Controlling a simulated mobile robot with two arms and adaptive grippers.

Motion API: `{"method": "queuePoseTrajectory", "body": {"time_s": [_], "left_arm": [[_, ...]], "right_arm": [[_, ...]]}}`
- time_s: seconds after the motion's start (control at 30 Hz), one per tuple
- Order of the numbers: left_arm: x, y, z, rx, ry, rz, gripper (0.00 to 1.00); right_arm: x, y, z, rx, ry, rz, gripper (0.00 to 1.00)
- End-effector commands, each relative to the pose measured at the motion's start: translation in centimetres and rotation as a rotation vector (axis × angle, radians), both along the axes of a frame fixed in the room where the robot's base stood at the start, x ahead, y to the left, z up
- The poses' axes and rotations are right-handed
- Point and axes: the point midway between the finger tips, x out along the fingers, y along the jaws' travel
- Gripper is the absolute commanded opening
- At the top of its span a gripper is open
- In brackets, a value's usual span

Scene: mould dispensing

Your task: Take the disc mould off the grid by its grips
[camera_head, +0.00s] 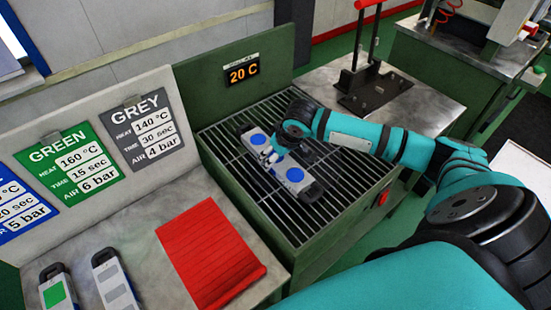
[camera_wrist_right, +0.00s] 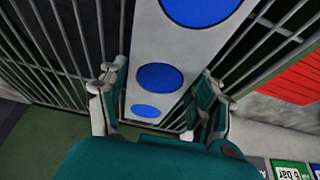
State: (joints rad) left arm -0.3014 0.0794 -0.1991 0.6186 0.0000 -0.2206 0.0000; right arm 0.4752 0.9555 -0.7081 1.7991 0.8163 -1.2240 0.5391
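The disc mould (camera_head: 282,165) is a grey bar with round blue discs. It lies diagonally on the grid (camera_head: 325,218), and a dark grip (camera_head: 311,190) shows at its near right end. My right gripper (camera_head: 269,155) is over the far left part of the mould, and its arm comes in from the right. In the right wrist view my right gripper (camera_wrist_right: 158,82) has its fingers spread, one on each side of the mould (camera_wrist_right: 197,50). I cannot tell whether they touch its sides. My left gripper is not in view.
The green cooling station has a display (camera_head: 243,71) reading 20 C on its back panel. A lever press (camera_head: 367,80) stands behind right.

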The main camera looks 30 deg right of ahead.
Motion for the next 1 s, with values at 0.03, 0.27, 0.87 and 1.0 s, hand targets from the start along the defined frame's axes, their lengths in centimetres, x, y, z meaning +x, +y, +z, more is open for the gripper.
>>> {"method": "queuePoseTrajectory", "body": {"time_s": [0.03,0.27,0.87,1.0], "left_arm": [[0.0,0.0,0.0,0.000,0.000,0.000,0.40],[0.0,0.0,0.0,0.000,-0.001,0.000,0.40],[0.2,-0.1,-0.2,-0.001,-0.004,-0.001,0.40],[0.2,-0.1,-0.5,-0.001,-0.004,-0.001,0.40]], "right_arm": [[0.0,0.0,0.0,-0.001,0.000,0.000,0.52],[0.0,0.0,0.0,-0.001,0.000,0.000,0.22],[0.2,0.0,1.2,0.002,-0.009,-0.001,0.07],[0.2,-0.1,2.4,0.001,-0.009,0.000,0.07]]}}
